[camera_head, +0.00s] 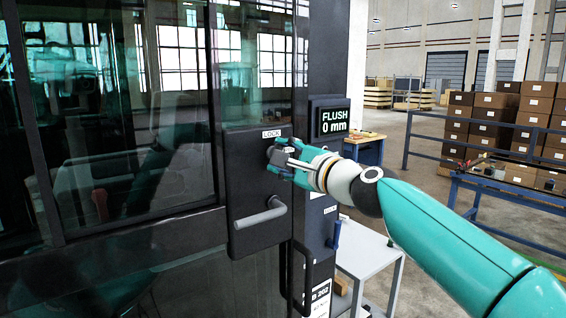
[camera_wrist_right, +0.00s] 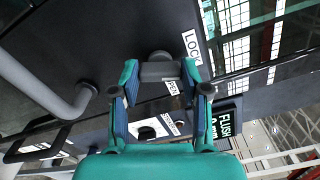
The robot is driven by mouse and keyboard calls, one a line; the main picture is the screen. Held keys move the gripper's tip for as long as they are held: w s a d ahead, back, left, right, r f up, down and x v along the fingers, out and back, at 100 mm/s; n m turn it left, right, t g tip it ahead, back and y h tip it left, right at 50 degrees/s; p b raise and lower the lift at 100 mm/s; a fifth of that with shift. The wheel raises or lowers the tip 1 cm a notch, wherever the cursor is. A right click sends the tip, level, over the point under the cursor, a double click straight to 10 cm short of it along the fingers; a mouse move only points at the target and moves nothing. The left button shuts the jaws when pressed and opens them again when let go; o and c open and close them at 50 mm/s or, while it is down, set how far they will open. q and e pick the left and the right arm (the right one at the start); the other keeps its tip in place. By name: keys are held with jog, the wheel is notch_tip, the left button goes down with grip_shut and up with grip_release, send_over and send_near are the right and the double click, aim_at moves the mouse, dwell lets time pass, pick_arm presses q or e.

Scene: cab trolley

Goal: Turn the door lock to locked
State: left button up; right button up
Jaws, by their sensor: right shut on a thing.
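The black lock panel (camera_head: 245,185) is on the door's right edge, with a white LOCK label (camera_head: 271,134) at its top. A small dark lock knob (camera_head: 281,144) sits below that label. In the right wrist view the grey knob (camera_wrist_right: 160,70) lies between the fingers of my right gripper (camera_wrist_right: 160,78), which is shut on it. The LOCK label (camera_wrist_right: 192,45) is beside it and an OPEN label (camera_wrist_right: 173,87) is partly behind a finger. I cannot tell exactly which label the knob points to. My right gripper (camera_head: 288,161) partly hides the knob. My left gripper is not in view.
A grey door handle (camera_head: 262,213) is below the knob on the same panel. A small display (camera_head: 334,120) reads FLUSH 0 mm. A white table (camera_head: 368,252) stands right of the door, with blue rails (camera_head: 470,125) and stacked boxes (camera_head: 500,110) farther back.

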jog(key=shift+a+f+n+b, duration=0.1)
jog(key=shift+f+n+b, duration=0.15)
jog(key=shift+n, duration=0.8)
jog(key=shift+a+f+n+b, duration=0.15)
jog(key=shift+n+b, duration=0.2)
jog(key=shift+n, duration=0.7)
jog(key=o, duration=1.1)
jog(key=shift+o, duration=0.2)
jog(key=shift+d+r, duration=0.1)
jog(key=shift+s+d+r, duration=0.15)
jog(key=v, duration=1.1)
jog(key=shift+s+d, duration=0.15)
jog(key=shift+s, duration=0.15)
